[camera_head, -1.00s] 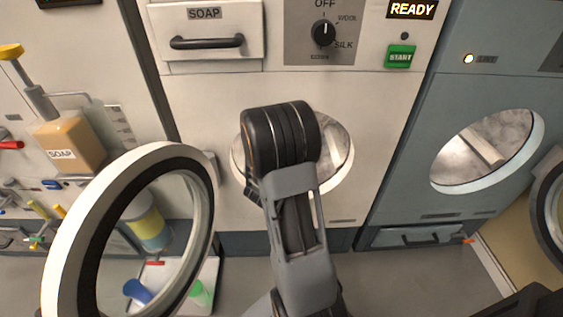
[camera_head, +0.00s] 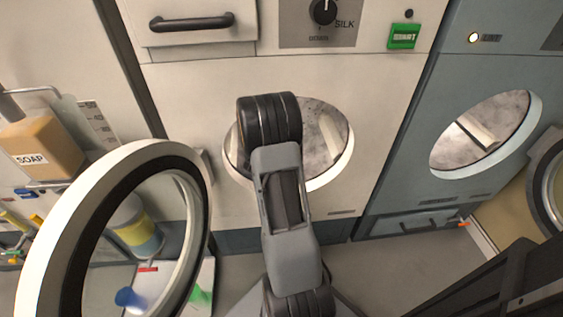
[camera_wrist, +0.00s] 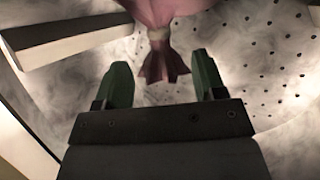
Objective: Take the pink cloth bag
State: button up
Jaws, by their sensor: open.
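The pink cloth bag (camera_wrist: 161,62) shows at the top of the wrist view, inside a pale drum with holes. It has a tied, cinched neck with a flared end towards me, and its body runs out of the top of the picture. My gripper (camera_wrist: 163,75) is open, with its two green fingers apart, one to each side of the flared end. I cannot tell whether the fingers touch it. In the head view my arm reaches into the round opening (camera_head: 335,130) of the white machine, and the bag and my fingers are hidden there.
A pale drum paddle (camera_wrist: 65,45) lies at the upper left of the wrist view. The machine's round door (camera_head: 50,235) stands open at the left. A grey machine (camera_head: 480,60) stands right.

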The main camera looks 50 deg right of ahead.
jog(key=x, duration=0.1)
jog(key=b+x, duration=0.1)
jog(key=x, duration=0.1)
jog(key=shift+d+f, duration=0.25)
jog(key=shift+f, duration=0.1)
jog(key=shift+w+d+f, duration=0.1)
jog(key=shift+w+d, duration=0.15)
jog(key=shift+d, duration=0.2)
grip_shut()
